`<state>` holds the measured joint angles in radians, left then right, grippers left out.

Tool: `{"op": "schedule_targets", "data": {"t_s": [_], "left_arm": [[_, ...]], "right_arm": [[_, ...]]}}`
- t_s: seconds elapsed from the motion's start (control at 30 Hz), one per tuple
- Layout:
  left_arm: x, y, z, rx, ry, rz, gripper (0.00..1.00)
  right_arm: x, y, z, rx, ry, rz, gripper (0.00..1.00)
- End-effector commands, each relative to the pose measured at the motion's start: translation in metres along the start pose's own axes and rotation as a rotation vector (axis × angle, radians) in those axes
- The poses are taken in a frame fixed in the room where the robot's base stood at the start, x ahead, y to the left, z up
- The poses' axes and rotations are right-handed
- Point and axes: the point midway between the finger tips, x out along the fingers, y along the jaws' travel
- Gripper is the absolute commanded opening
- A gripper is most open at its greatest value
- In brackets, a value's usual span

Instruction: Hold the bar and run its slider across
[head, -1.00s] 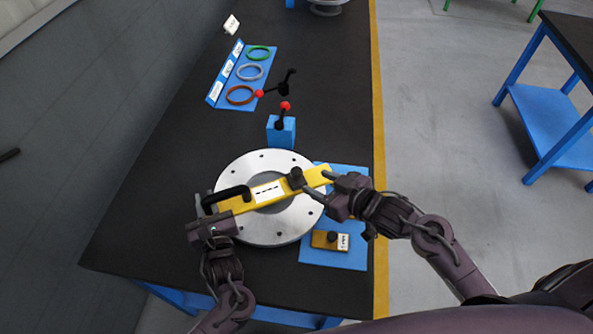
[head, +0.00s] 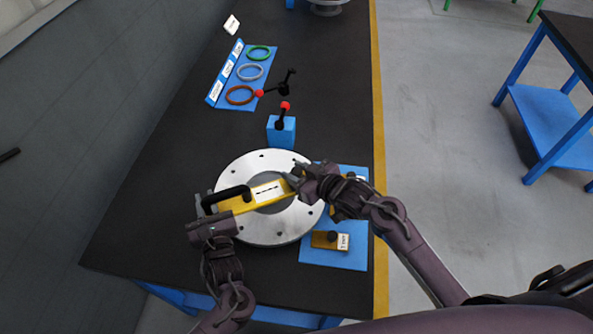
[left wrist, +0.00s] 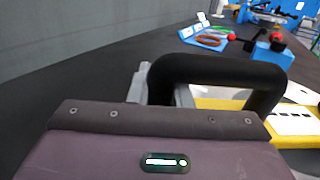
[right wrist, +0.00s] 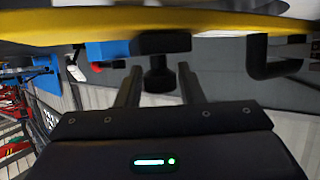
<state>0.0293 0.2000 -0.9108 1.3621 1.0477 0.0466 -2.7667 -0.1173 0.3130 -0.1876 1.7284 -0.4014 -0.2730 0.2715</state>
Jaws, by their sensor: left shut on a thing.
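The yellow bar (head: 235,204) with a white label lies across the round metal flange (head: 262,233). My left gripper (head: 205,206) is shut on the black handle (head: 228,194) at the bar's left end; the handle also shows in the left wrist view (left wrist: 215,68). My right gripper (head: 294,177) is at the right part of the bar and covers the slider there in the head view. In the right wrist view the slider's dark knob (right wrist: 158,76) stands between the two open fingers, with a gap visible on each side.
Behind the flange stands a blue block with a red-tipped lever (head: 281,131). A blue rack (head: 227,85) with coloured rings lies further back. The table's left side is clear.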

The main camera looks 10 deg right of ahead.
Motion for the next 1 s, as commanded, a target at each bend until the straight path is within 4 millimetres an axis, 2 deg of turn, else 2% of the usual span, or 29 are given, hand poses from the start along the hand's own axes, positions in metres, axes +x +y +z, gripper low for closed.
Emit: {"op": "schedule_targets", "data": {"t_s": [0.03,0.2,0.27,0.47,0.7,0.8,1.0], "left_arm": [[0.000,0.001,-0.002,0.002,0.003,0.000,0.00],[0.000,0.001,-0.002,0.002,0.003,0.001,0.00],[0.000,0.001,-0.002,0.002,0.003,0.001,0.00],[0.000,0.001,-0.002,0.002,0.003,0.001,0.00],[0.000,0.001,-0.002,0.002,0.003,0.002,0.00],[0.000,0.001,-0.002,0.002,0.003,0.002,0.00],[0.000,0.001,-0.002,0.003,0.003,0.002,0.00]], "right_arm": [[0.000,0.000,0.000,0.000,0.000,0.000,0.28],[0.000,0.000,0.000,0.000,0.000,0.000,0.06],[0.000,0.000,0.000,0.000,0.000,0.000,0.00],[-0.002,0.004,0.001,-0.001,-0.001,0.001,0.00],[-0.018,0.048,0.008,-0.003,-0.003,0.005,0.00],[-0.023,0.060,0.010,-0.002,-0.001,0.004,0.00],[-0.025,0.065,0.010,0.001,-0.001,0.004,0.00]]}}
